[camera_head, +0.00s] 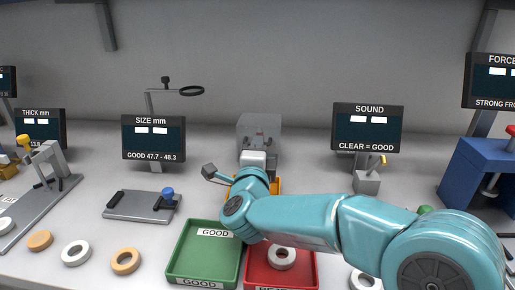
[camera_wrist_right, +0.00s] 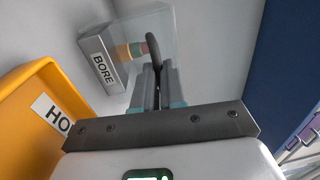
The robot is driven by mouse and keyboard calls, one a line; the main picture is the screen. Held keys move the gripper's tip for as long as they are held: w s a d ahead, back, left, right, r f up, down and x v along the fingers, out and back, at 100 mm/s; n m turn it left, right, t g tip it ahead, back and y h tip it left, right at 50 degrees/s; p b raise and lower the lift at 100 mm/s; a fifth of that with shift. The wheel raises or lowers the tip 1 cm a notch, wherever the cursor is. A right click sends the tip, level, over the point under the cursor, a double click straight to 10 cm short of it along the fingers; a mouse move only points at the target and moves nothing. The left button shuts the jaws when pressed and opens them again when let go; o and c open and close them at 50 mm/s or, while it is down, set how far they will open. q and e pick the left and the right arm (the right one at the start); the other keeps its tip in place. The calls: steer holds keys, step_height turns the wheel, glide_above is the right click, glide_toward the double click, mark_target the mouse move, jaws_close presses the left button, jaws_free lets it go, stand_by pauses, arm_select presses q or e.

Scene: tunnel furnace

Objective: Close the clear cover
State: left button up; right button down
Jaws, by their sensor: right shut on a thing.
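The clear cover (camera_head: 259,124) stands at the back centre over the bore station. In the right wrist view the see-through cover (camera_wrist_right: 118,32) is beside a grey block marked BORE (camera_wrist_right: 101,64), with orange and green ringed parts behind it. A dark curved handle (camera_wrist_right: 152,48) is at the cover's edge. My right gripper (camera_wrist_right: 156,78) is shut on this handle. In the head view my right arm reaches across to the cover, and the right gripper (camera_head: 254,158) hides its lower front. My left gripper is not in view.
An orange bin (camera_wrist_right: 50,88) is close beside my right gripper. A green tray (camera_head: 178,262) and a red tray (camera_head: 310,270) with a white ring lie in front. SIZE (camera_head: 153,140) and SOUND (camera_head: 367,130) displays flank the cover.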

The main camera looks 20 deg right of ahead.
steer(key=shift+d+f, duration=0.1)
steer(key=shift+f, duration=0.1)
steer(key=c, duration=1.3)
jaws_free()
steer(key=shift+w, duration=0.1)
steer(key=shift+o, duration=0.4)
steer(key=shift+w+f, duration=0.15)
steer(key=shift+s+r, duration=0.2)
steer(key=shift+w+r, duration=0.1)
steer(key=shift+r, duration=0.35)
step_height(320, 180, up, 19)
steer(key=p, duration=0.6)
steer(key=shift+p, duration=0.35)
